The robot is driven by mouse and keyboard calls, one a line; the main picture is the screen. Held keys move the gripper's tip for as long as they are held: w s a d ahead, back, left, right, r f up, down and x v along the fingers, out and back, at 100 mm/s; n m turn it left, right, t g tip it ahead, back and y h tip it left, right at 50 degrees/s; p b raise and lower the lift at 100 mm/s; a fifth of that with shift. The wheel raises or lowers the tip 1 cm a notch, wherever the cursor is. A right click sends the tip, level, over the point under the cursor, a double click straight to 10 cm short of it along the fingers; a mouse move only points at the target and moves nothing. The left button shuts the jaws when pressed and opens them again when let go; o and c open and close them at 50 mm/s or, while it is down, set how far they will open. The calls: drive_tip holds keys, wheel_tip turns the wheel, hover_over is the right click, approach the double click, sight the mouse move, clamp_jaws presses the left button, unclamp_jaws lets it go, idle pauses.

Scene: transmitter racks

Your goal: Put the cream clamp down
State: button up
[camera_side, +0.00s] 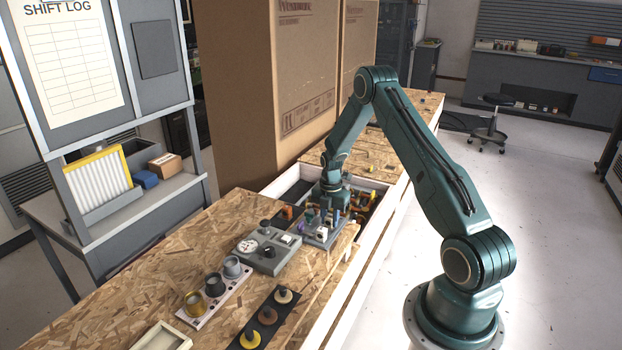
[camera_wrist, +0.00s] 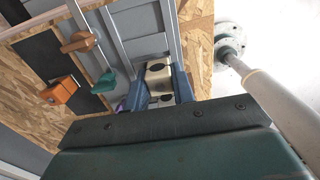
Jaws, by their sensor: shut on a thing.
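In the wrist view, the cream clamp (camera_wrist: 158,76) is a small pale block with dark round spots. My gripper (camera_wrist: 161,92) has its two blue fingers closed on either side of it. In the side view, my gripper (camera_side: 332,206) points down just above a grey rack (camera_side: 318,243) that holds several small coloured pieces. The cream clamp cannot be made out there. Grey rails (camera_wrist: 135,40) run behind the clamp in the wrist view. I cannot tell whether the clamp touches them.
In the wrist view, an orange block (camera_wrist: 60,90), a brown clamp (camera_wrist: 79,42) and a teal clamp (camera_wrist: 106,82) lie left of my gripper. In the side view, a grey control box (camera_side: 268,251) stands beside the rack. Tall cardboard boxes (camera_side: 290,90) rise behind the bench.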

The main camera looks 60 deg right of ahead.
sight(330, 216)
drive_tip(key=shift+f, duration=0.35)
drive_tip(key=o, duration=1)
drive_tip(key=shift+r, duration=0.1)
wheel_tip(330, 216, up, 13)
drive_tip(key=shift+f, duration=0.2)
idle(0.6)
